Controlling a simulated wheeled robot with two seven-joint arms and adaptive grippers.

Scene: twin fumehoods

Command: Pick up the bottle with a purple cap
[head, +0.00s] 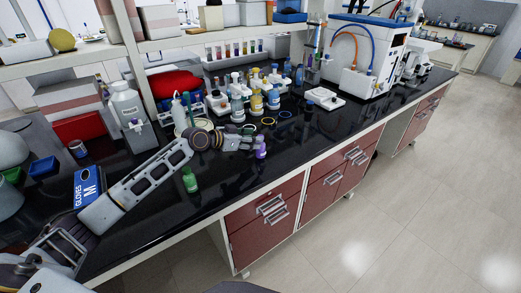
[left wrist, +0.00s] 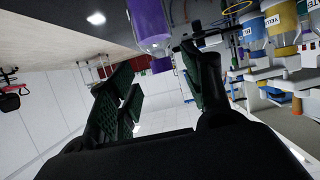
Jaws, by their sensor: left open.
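A small bottle with a purple cap (head: 261,148) stands upright on the black bench top near its front edge. It also shows large at the top of the left wrist view (left wrist: 149,22), with its purple body, clear shoulder and purple cap. My left gripper (head: 248,143) reaches in from the left, beside the bottle. In the left wrist view my left gripper (left wrist: 158,72) has its two dark fingers spread, and the cap lies between the fingertips' lines. I cannot tell whether either finger touches it. My right gripper is not in view.
A green bottle (head: 190,180) stands below my left forearm. A blue gloves box (head: 88,188) is at left. The bench front right is clear.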

